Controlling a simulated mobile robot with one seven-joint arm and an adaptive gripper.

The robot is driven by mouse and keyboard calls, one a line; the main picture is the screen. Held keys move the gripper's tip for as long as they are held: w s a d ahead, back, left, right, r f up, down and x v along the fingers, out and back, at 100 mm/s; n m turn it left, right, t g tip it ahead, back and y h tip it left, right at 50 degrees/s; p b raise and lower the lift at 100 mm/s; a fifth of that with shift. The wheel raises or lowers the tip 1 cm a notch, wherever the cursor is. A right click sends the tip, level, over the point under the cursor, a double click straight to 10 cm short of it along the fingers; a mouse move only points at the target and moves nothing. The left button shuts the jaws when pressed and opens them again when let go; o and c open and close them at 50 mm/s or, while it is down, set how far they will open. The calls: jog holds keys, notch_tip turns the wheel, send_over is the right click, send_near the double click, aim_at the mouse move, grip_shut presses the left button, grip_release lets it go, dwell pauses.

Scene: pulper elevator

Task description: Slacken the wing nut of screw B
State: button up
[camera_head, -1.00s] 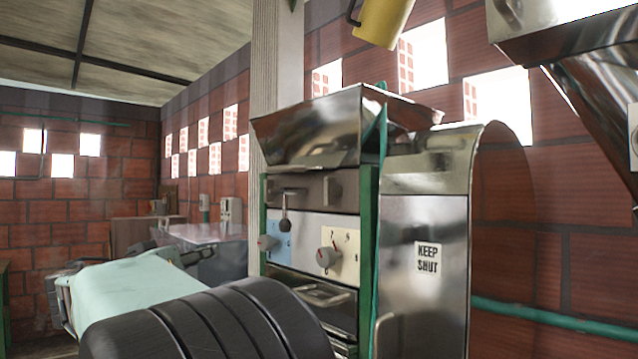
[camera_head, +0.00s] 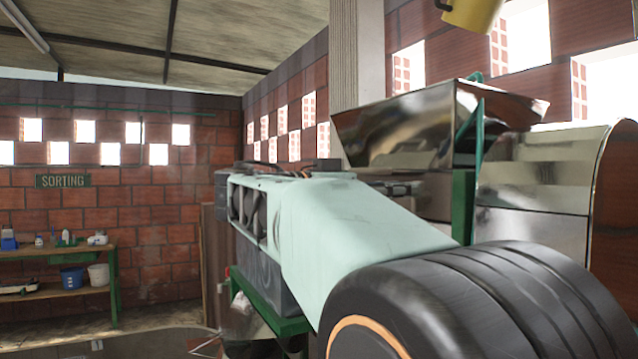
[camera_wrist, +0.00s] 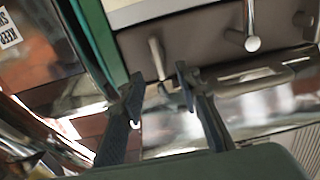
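My gripper (camera_wrist: 160,90) is open in the wrist view, its two dark fingers apart and nothing seen between their tips. A slim pale upright piece (camera_wrist: 158,60) stands out from the machine's dark grey panel (camera_wrist: 205,50), just beyond the gap between the fingertips; I cannot tell whether it is the wing nut of screw B. A metal rod with a round end (camera_wrist: 252,42) sticks out of the same panel, to the right. No letter marking a screw is readable. In the head view my arm hides the panel and the gripper's fingers.
The green post (camera_wrist: 108,40) is close by the left finger. The shiny hopper (camera_head: 395,130) tops the machine, with the steel housing (camera_head: 535,180) on its right. A sorting bench (camera_head: 60,255) stands at the far left wall.

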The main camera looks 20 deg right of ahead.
jog(key=d, duration=0.3)
jog(key=shift+w+d+p, duration=0.2)
jog(key=shift+d+p, duration=0.1)
jog(key=shift+d, duration=0.05)
grip_shut()
